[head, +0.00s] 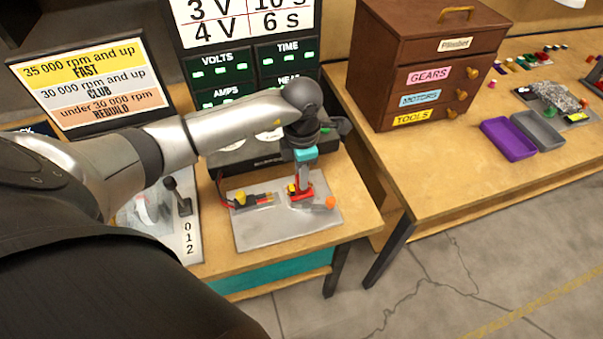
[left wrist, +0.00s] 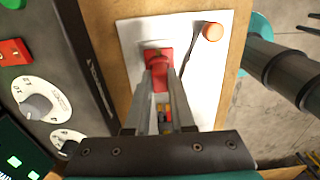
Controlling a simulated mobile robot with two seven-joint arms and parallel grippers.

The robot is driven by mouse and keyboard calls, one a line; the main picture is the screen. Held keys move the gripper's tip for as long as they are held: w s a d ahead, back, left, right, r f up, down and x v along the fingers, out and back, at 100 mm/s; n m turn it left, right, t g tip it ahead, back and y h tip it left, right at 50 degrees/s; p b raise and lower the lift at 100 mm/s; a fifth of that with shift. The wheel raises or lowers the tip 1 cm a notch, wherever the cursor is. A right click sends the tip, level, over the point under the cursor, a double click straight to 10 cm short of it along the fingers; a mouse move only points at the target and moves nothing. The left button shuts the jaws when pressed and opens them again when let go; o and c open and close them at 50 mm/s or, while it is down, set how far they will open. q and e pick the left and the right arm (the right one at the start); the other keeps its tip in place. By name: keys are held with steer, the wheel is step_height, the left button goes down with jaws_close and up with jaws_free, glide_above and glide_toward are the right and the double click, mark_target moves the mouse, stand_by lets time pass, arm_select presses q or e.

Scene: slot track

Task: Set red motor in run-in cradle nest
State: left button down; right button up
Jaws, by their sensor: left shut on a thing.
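My left gripper (head: 302,186) is shut on the red motor (left wrist: 157,62), which shows between the fingertips in the left wrist view. In the head view the motor is a small red shape (head: 301,197) low over the grey metal plate (head: 275,236). The run-in cradle (left wrist: 151,46) shows only in part, as a grey edge around the motor; the fingers and motor hide its nest. I cannot tell whether the motor rests in the nest or is just above it. An orange-knobbed lever (head: 330,203) is beside it, also in the left wrist view (left wrist: 212,31). My right gripper is not in view.
Yellow-ended leads (head: 241,198) lie on the plate left of the gripper. A dark panel with dials (left wrist: 38,105) stands behind the plate. A switch lever (head: 178,196) is at left. The right bench holds a wooden drawer chest (head: 420,55) and a purple tray (head: 508,139).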

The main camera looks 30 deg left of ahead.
arm_select(q)
steer(key=shift+f, duration=0.15)
steer(key=c, duration=0.7)
jaws_free()
